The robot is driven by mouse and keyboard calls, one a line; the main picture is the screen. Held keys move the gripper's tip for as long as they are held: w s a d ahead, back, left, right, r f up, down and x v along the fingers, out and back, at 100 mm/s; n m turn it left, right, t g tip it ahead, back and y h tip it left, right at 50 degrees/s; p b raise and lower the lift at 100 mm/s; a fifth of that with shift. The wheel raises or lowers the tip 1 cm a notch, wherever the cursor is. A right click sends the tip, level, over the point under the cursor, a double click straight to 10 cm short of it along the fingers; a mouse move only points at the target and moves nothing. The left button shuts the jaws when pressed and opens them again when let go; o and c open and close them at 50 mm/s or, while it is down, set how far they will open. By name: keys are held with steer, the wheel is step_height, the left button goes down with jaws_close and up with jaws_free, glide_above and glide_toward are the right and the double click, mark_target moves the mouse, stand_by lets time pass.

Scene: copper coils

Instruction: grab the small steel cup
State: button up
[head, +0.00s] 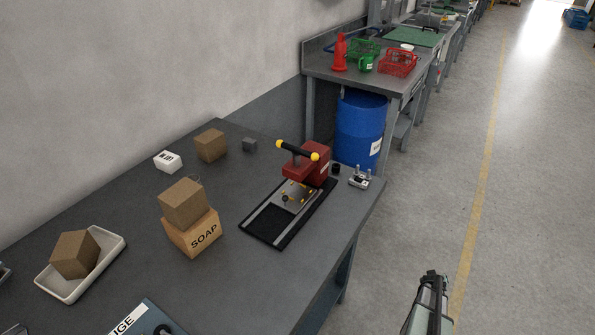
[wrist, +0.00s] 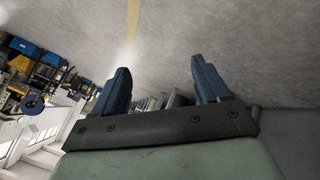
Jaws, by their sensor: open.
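I cannot make out a small steel cup for certain in either view. A small dark round piece (head: 336,169) stands at the right end of the table beside the red press, too small to identify. My gripper (head: 433,276) is at the lower right of the head view, over the floor and off the table's right edge. In the wrist view my gripper (wrist: 161,68) has its two blue fingers wide apart with nothing between them.
A blue barrel (head: 361,128) stands behind. The floor at right is clear.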

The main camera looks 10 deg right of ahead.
steer(key=w+r+n+t, duration=0.1)
steer(key=w+r, duration=1.9)
steer(key=r, duration=0.1)
steer(key=w+a+r+n+t+y, duration=0.1)
steer(key=w+a+r+y, duration=0.1)
steer(key=w+a+r, duration=0.6)
steer(key=w+a+r+n+y, duration=0.15)
steer(key=w+a+r, duration=0.25)
steer(key=a+r, duration=0.45)
steer(key=w+a+r+n+t+y, duration=0.1)
steer(key=w+a+r, duration=0.45)
steer(key=r, duration=0.45)
steer(key=w+a+r+n+g+y, duration=0.1)
steer(key=a+r+n, duration=0.15)
steer(key=a, duration=0.45)
steer(key=w+a+r+n+y, duration=0.1)
steer(key=w+a+r, duration=0.1)
steer(key=a+r, duration=0.35)
step_height(320, 180, up, 3)
steer(key=n+g, duration=0.7)
steer(key=n, duration=0.8)
glide_above(193, 179)
steer(key=s, duration=0.2)
steer(key=f, duration=1.3)
steer(key=shift+d, duration=0.2)
steer(key=c, duration=1.1)
